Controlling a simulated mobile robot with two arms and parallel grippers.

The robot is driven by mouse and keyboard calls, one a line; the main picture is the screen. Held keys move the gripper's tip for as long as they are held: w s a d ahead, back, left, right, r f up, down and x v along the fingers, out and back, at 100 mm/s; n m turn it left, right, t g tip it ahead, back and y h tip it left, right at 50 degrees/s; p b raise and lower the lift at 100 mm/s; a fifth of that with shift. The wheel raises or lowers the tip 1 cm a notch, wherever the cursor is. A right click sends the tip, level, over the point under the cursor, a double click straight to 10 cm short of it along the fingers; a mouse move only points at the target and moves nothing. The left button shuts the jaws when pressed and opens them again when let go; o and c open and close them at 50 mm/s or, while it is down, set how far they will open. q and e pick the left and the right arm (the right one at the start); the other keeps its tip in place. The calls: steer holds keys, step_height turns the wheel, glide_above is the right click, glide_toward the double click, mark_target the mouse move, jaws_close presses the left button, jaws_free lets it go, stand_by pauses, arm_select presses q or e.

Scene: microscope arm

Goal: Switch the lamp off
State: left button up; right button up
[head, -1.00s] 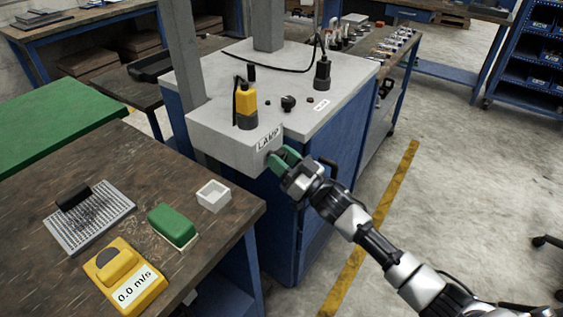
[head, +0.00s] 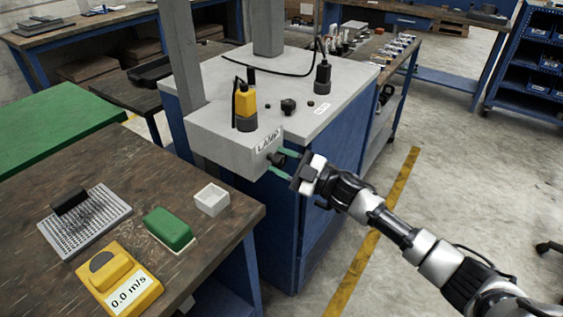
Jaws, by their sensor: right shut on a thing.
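The lamp control is a dark knob (head: 276,159) on the end face of a grey box (head: 215,143) labelled "LAMP", at the front of the grey-topped blue cabinet. My right gripper (head: 281,162) reaches in from the lower right. Its two green fingers lie on either side of the knob, one above and one below, and it is shut on it. The knob's exact turn angle is too small to read. No lit lamp can be made out. My left gripper is not in view.
A yellow-and-black device (head: 246,105) stands on the box, and a black post (head: 323,76) with a cable stands on the cabinet top. The brown bench (head: 110,160) at left holds a yellow meter (head: 120,279), a green block (head: 169,229) and a white tray (head: 211,199).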

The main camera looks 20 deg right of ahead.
steer(key=shift+n, duration=0.6)
steer(key=o, duration=0.9)
steer(key=shift+g, duration=0.4)
steer(key=shift+b+v, duration=0.9)
steer(key=shift+v, duration=4.5)
steer(key=shift+f, duration=0.15)
